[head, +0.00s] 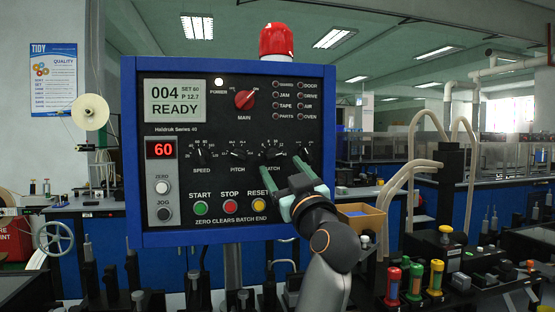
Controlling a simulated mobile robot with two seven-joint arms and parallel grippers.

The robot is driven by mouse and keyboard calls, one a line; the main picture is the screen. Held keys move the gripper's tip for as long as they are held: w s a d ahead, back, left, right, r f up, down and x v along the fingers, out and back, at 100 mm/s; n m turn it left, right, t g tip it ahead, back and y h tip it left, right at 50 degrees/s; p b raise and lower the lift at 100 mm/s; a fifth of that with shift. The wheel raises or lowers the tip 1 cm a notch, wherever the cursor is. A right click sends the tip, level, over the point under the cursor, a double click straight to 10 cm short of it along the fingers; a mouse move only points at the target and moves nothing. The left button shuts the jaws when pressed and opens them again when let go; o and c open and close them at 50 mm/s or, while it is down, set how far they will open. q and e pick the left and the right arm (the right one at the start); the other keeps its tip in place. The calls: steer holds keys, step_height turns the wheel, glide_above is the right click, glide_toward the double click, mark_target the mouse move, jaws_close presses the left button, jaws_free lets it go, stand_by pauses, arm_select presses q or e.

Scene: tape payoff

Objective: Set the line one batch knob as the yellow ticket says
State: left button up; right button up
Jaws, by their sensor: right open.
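The batch knob (273,154) is on the dark control panel (215,125), third in the row of small dials. Its label is partly covered and reads "ATCH". My right gripper (282,165) comes up from below right, with its green fingers spread in front of the batch dial and the dial to its right. I cannot tell whether a finger touches the knob, and its exact setting is too small to read. The grey screen (175,101) reads "004", "SET 60", "P 12.7", "READY". I see no yellow ticket. My left gripper is not in view.
A red main switch (245,99) sits above the dials. START (200,208), STOP (230,206) and RESET (259,200) buttons lie close below, RESET near my fingers. A red number display (161,149) reads 60. A red lamp (276,40) tops the blue-framed panel.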

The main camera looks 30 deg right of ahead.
mark_target(275, 158)
steer(key=shift+x, duration=1.9)
jaws_close()
